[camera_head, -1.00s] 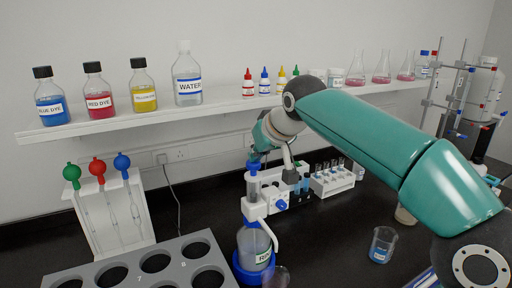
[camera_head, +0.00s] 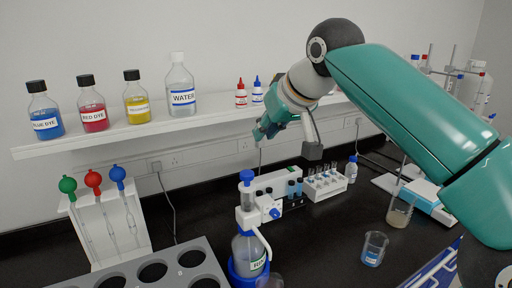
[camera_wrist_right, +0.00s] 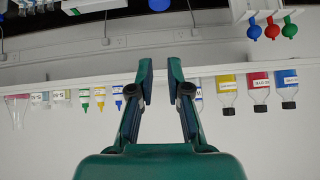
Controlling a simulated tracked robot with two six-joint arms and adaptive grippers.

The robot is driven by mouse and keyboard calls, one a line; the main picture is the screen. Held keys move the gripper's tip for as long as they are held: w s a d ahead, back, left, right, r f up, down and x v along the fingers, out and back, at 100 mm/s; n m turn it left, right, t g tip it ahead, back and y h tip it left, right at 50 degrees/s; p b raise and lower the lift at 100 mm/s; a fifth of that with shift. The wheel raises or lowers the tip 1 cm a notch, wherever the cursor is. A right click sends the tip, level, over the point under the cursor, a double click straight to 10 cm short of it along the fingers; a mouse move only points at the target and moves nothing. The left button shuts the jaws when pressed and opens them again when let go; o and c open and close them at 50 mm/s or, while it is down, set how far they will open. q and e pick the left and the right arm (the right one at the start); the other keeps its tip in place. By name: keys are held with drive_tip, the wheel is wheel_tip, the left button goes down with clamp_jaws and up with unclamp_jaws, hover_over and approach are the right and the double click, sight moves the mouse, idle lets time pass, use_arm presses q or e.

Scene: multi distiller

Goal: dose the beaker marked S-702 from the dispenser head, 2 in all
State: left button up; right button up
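The dispenser head (camera_head: 248,192), white with a blue knob on top, stands on a clear bottle (camera_head: 249,252) in a blue ring holder. Its spout points down at the right, over a clear glass rim (camera_head: 270,281) cut off by the bottom edge. A beaker (camera_head: 374,249) with a blue label stands further right; I cannot read its marking. My right gripper (camera_head: 264,133) is above and slightly right of the head, apart from it. In the right wrist view its fingers (camera_wrist_right: 160,88) are apart with nothing between them. My left gripper is not in view.
A shelf (camera_head: 120,131) holds dye and water bottles behind. A pipette stand (camera_head: 105,225), a grey holed rack (camera_head: 125,273), a vial rack (camera_head: 326,184) and another beaker (camera_head: 400,212) surround the dispenser. Black bench is clear between the dispenser and the labelled beaker.

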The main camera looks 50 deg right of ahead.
drive_tip(key=shift+o, duration=1.2)
drive_tip(key=shift+a+m, duration=0.35)
drive_tip(key=shift+m, duration=0.05)
drive_tip(key=o, duration=0.4)
drive_tip(key=a+f+y, duration=0.1)
drive_tip(key=a+y, duration=0.1)
drive_tip(key=a, duration=0.1)
drive_tip(key=a+f+m+g+y, duration=0.1)
drive_tip(key=a+f+y, duration=0.1)
drive_tip(key=a, duration=0.2)
drive_tip(key=a+f+m+y, duration=0.1)
drive_tip(key=a+y, duration=0.1)
drive_tip(key=a, duration=0.2)
drive_tip(key=shift+a+f, duration=0.15)
drive_tip(key=s+a+f+m+g+y, duration=0.1)
drive_tip(key=a+f+m+y, duration=0.1)
drive_tip(key=a, duration=0.1)
drive_tip(key=m+t+h+b, duration=0.4)
drive_tip(key=m+t, duration=0.7)
drive_tip(key=m, duration=1.5)
approach(252, 177)
drive_tip(key=w+p, duration=0.1)
drive_tip(key=w, duration=0.3)
drive_tip(key=w+p, duration=0.1)
drive_tip(key=w, duration=0.2)
drive_tip(key=w+a+p, duration=0.1)
drive_tip(key=w, duration=0.3)
drive_tip(key=shift+w+f, duration=0.15)
drive_tip(key=shift+w, duration=0.2)
